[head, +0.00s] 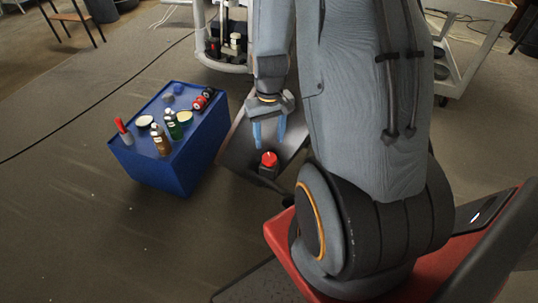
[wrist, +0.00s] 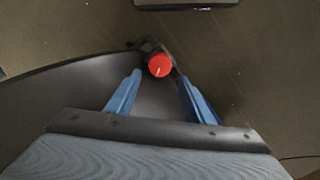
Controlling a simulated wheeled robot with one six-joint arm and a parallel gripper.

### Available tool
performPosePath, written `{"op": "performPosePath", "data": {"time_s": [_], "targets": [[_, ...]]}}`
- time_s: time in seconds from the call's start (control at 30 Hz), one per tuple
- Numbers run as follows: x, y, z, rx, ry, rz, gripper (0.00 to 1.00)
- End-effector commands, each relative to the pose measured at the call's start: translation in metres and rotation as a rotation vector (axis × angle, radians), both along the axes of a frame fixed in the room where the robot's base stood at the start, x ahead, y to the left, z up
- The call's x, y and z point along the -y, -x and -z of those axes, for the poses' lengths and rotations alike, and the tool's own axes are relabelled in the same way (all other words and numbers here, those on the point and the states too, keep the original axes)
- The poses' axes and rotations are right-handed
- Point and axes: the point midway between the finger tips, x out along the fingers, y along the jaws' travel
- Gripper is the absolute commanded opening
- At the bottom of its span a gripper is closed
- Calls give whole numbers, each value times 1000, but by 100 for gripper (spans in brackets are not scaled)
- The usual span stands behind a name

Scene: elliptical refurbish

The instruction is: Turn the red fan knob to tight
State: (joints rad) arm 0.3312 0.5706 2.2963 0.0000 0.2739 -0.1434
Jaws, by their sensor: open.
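The red fan knob (head: 269,159) is a round red cap with a small white mark, on a dark mount of a dark grey curved machine part (head: 240,150). In the wrist view the knob (wrist: 159,66) lies just beyond the fingertips, between their lines. My gripper (head: 268,143) hangs above the knob with its two blue fingers pointing down at it. It also shows in the wrist view (wrist: 160,75), with the fingers spread and nothing between them. The fingers look apart from the knob. The word or scale for tight cannot be read.
A blue box (head: 180,165) stands left of the machine, with several bottles, jars and a red-handled tool on top. A white cart (head: 468,50) stands at the back right. A black cable (head: 95,97) crosses the floor at the left. The front left floor is clear.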

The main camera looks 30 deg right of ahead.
Motion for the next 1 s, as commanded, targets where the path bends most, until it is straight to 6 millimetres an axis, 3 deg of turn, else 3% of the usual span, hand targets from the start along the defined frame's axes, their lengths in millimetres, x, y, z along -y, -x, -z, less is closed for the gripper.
{"op": "performPosePath", "data": {"time_s": [0.6,1.0], "targets": [[0,1,70,-3,-2,0,48],[0,0,77,0,0,0,48]]}}
